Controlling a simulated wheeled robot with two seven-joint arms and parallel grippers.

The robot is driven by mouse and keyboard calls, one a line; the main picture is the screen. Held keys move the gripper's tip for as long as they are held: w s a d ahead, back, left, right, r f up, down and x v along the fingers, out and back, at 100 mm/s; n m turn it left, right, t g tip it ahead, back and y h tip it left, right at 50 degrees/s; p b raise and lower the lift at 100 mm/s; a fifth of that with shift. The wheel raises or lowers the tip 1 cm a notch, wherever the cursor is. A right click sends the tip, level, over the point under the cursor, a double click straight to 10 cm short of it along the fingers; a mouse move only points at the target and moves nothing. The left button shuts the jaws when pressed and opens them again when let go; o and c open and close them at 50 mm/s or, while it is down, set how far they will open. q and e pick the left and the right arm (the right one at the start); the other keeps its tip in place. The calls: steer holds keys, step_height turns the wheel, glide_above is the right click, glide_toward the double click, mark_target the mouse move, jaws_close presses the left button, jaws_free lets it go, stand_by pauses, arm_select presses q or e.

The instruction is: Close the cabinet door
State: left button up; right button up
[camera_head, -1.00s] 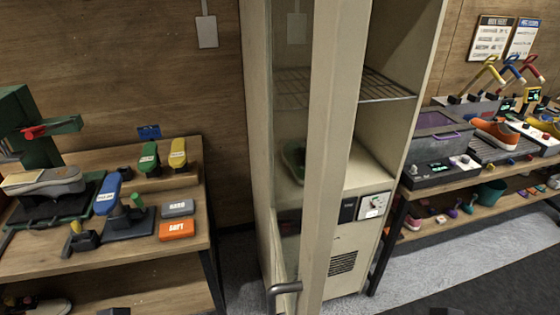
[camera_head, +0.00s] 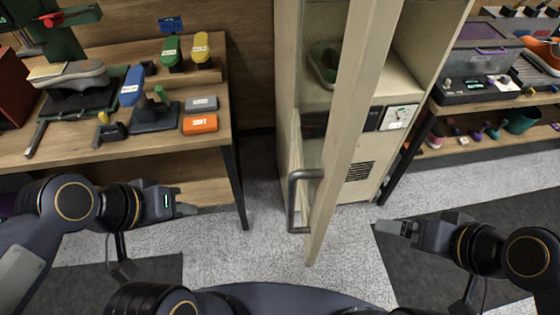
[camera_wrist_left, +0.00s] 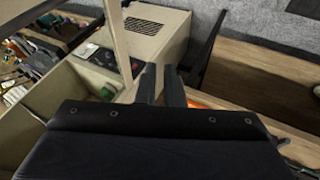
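The tall beige cabinet (camera_head: 400,75) stands at the centre right with its front partly uncovered. Its glass-paned door (camera_head: 345,130) stands ajar, swung out toward me. The grey bar handle (camera_head: 294,205) is low on the door's left face. My left gripper (camera_head: 190,209) is left of the handle, apart from it and empty. Its two fingers show a narrow gap in the left wrist view (camera_wrist_left: 161,85). My right gripper (camera_head: 390,227) is right of the door, touching nothing; its finger gap cannot be made out. A green shoe (camera_head: 324,62) shows inside the cabinet.
A wooden bench (camera_head: 60,150) with brushes, a shoe and blocks stands at the left, close to my left arm. A shelf (camera_head: 480,100) with a machine stands right of the cabinet. Grey carpet (camera_head: 265,240) is clear between bench and door.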

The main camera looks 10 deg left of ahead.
arm_select(q)
steer(key=w+r+n+g+h+b, duration=0.1)
steer(key=n, duration=0.1)
steer(key=w+d+r+n+g+h+b, duration=0.1)
steer(key=g, duration=0.1)
steer(key=w+d+r+n+g+h+b, duration=0.1)
steer(key=w+n, duration=0.1)
steer(key=shift+w+d+n+g, duration=0.1)
steer(key=shift+d+n+g, duration=0.15)
steer(key=shift+n+g, duration=0.05)
jaws_close()
steer(key=w+d+r+n+g+h+b, duration=0.1)
steer(key=w+d+r+n+g+b, duration=0.1)
steer(key=w+d+r+n+g, duration=0.15)
steer(key=s+d+f, duration=0.2)
steer(key=d+f, duration=0.1)
steer(key=d, duration=0.2)
steer(key=s+d+f+n+g, duration=0.1)
steer(key=s+d+f, duration=0.1)
steer(key=d+f, duration=0.2)
steer(key=shift+s+d, duration=0.3)
steer(key=shift+d, duration=0.2)
steer(key=shift+d+n, duration=0.1)
steer(key=shift+n, duration=0.15)
